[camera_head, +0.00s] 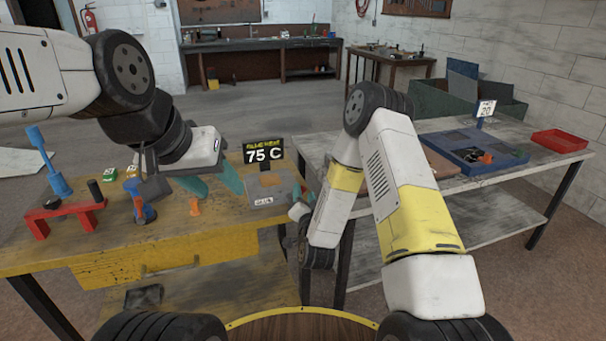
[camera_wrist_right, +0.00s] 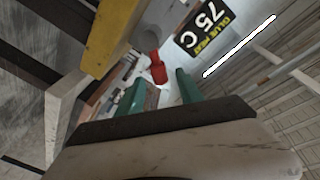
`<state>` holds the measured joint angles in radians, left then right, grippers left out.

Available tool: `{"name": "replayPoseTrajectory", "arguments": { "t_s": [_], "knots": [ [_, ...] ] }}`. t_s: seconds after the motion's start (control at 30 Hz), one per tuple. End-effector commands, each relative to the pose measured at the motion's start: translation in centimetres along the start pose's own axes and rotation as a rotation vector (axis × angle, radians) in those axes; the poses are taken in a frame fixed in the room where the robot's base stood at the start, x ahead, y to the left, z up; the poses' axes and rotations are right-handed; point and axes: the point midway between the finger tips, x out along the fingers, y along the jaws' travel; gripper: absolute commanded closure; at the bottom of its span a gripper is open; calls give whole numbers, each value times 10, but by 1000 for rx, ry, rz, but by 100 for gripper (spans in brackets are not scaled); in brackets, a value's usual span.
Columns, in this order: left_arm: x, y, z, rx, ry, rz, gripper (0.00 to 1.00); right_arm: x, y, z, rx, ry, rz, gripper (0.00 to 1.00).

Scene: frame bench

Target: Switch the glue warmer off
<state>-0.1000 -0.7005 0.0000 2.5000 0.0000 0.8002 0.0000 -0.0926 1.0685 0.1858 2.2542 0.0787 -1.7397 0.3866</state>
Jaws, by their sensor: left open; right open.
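The glue warmer (camera_head: 270,194) is a grey box with an orange-brown opening on top, at the right end of the yellow bench. Its black sign (camera_head: 263,152) reads 75 C, and the sign also shows in the right wrist view (camera_wrist_right: 203,30). My right gripper (camera_wrist_right: 160,84) is open, its teal fingers pointing toward a small red part (camera_wrist_right: 158,70) beside a grey round body. I cannot tell whether that part is the warmer's switch, or its position. In the head view my right arm mostly hides this gripper. My left gripper (camera_head: 214,184) is open and empty above the bench, left of the warmer.
The yellow bench (camera_head: 160,252) also holds a red stand (camera_head: 65,212), a blue mallet-like tool (camera_head: 50,165), a blue-and-orange item (camera_head: 140,203) and a small orange piece (camera_head: 195,207). A grey table (camera_head: 490,205) at right carries a blue tray (camera_head: 465,158) and a red tray (camera_head: 559,141).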

Motion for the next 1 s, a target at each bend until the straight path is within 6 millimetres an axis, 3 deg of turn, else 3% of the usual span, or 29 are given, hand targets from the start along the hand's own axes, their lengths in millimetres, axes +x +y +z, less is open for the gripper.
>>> {"name": "replayPoseTrajectory", "arguments": {
  "t_s": [0.33,0.73,0.93,1.0],
  "knots": [
    [0,0,0,0,0,0,50,53,0,-1,-1,2,-1,57],
    [0,0,0,0,0,0,50,62,0,-1,-2,-1,0,57],
    [0,0,0,0,0,0,50,62,0,-1,-2,-1,0,96],
    [0,0,0,0,0,0,50,62,0,-1,-2,-1,0,100]
  ]
}}
